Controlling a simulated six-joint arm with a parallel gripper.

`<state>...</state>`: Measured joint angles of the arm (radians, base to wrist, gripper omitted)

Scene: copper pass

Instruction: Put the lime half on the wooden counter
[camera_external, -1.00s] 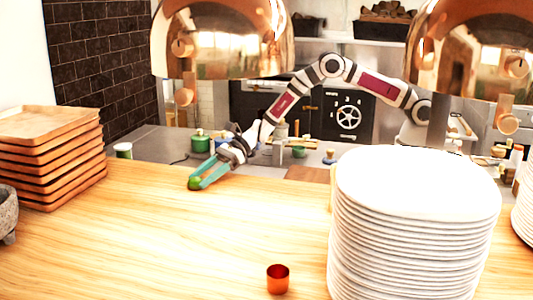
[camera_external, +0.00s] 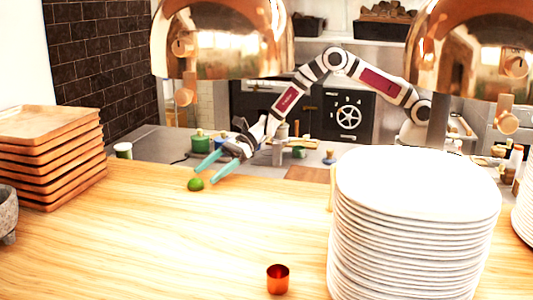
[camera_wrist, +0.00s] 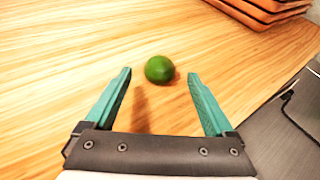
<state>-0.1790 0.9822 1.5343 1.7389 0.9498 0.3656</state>
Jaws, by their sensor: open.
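The lime half (camera_external: 195,184) rests on the wooden counter (camera_external: 150,240), toward its far edge in the external view. In the wrist view the green lime half (camera_wrist: 159,69) lies on the wood grain just beyond the fingertips, centred between them. My gripper (camera_external: 205,170) has teal fingers, spread apart and empty, just behind the lime half and apart from it. In the wrist view my gripper (camera_wrist: 160,75) shows both fingers wide open with bare wood between them.
Stacked wooden trays (camera_external: 52,155) stand at the left of the counter. A tall pile of white plates (camera_external: 415,230) stands at the right. A small copper cup (camera_external: 278,279) is at the front. Copper lamps (camera_external: 222,40) hang above. The counter's middle is clear.

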